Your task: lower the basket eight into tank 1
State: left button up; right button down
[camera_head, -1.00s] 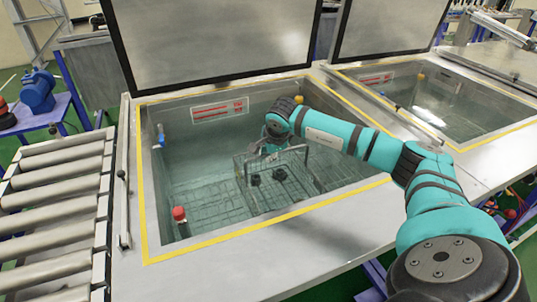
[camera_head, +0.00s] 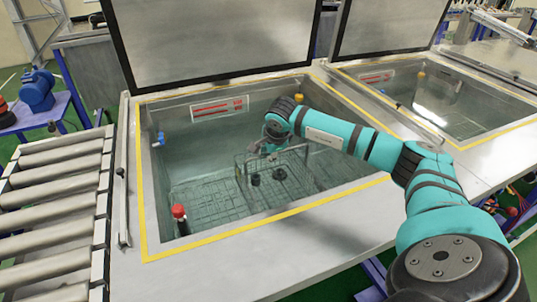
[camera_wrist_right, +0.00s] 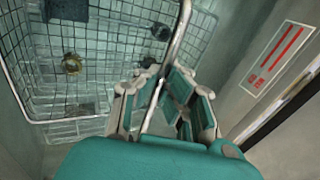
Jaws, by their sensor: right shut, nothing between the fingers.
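A wire basket (camera_head: 312,180) hangs or sits inside the left of two open tanks (camera_head: 142,200), in its right half. It holds small dark parts (camera_head: 279,174). The basket mesh also shows in the right wrist view (camera_wrist_right: 105,45), with a dark block, a brass-coloured ring and a dark round part. My right gripper (camera_head: 268,147) is at the basket's upper rim, inside the tank. In the wrist view its fingers (camera_wrist_right: 165,95) are shut, and a metal handle bar (camera_wrist_right: 179,35) runs down to them. Whether they touch the bar is unclear. My left gripper is out of view.
Raised lids (camera_head: 215,35) stand behind both tanks. A second open tank (camera_head: 460,105) lies to the right. A roller conveyor (camera_head: 50,205) is at the left. A red-capped fitting (camera_head: 179,212) and a white sign (camera_head: 219,109) are inside the left tank.

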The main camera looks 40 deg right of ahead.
jog(key=shift+w, duration=0.1)
jog(key=shift+r, duration=0.1)
jog(key=c, duration=1.4)
grip_release()
jog(key=shift+s+a+f, duration=0.1)
jog(key=shift+s+f, duration=0.15)
jog(key=shift+f, duration=0.05)
jog(key=shift+r, duration=0.1)
jog(key=w+r+p+v, duration=0.1)
jog(key=p+v, duration=0.3)
jog(key=v, duration=0.7)
jog(key=w+d+r+p+v, duration=0.1)
jog(key=w+p+v, duration=0.2)
jog(key=v, duration=0.9)
jog(key=shift+w+d+p, duration=0.25)
jog(key=shift+d+p, duration=0.1)
jog(key=shift+p, duration=0.65)
jog(key=shift+r, duration=0.15)
